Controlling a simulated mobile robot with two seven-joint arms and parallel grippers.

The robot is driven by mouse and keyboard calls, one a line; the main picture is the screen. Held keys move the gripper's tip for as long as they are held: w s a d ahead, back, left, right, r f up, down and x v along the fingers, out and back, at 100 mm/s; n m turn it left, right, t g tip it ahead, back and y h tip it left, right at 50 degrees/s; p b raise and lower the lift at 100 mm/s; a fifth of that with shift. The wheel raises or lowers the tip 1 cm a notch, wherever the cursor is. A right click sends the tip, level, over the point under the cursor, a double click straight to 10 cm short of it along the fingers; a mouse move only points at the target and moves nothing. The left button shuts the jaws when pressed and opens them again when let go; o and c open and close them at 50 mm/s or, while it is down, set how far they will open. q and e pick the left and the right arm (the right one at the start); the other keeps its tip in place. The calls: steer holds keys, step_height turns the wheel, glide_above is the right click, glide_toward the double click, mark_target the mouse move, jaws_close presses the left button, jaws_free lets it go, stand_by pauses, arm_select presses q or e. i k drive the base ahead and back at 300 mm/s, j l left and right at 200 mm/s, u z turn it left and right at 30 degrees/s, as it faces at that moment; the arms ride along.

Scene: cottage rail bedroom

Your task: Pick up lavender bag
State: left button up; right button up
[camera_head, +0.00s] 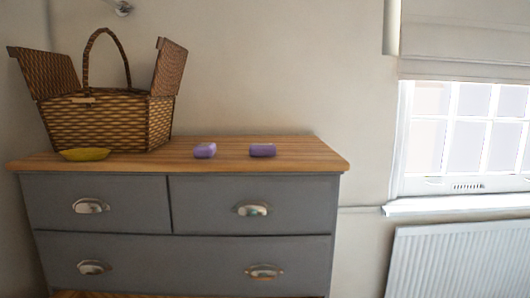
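Two small purple items lie apart on the wooden top of a grey dresser. The left purple item (205,150) is shorter and blockier, with a paler top. The right purple item (262,150) is longer and lies near the middle right of the top. I cannot tell from this distance which one is the lavender bag. Neither of my grippers is in view.
The dresser top (300,152) is clear right of the purple items. A wicker basket (100,120) with raised lids and a yellow dish (84,154) stand at its left. A radiator (455,262) is under the window (465,130) at right.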

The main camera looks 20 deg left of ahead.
mark_target(256, 150)
steer(key=i+l+u, duration=0.3)
steer(key=u, duration=0.15)
steer(key=i+l+u, duration=0.15)
steer(key=l+u, duration=0.25)
steer(key=i+l+u, duration=0.15)
steer(key=l+u, duration=0.3)
steer(key=l, duration=0.15)
steer(key=l+u, duration=0.4)
steer(key=l, duration=0.15)
steer(key=l+u, duration=0.45)
steer(key=k+l+u, duration=0.1)
steer(key=l+u, duration=0.3)
steer(key=l, duration=0.2)
steer(key=k+l+u, duration=0.2)
steer(key=l+u, duration=0.25)
steer(key=l, duration=0.1)
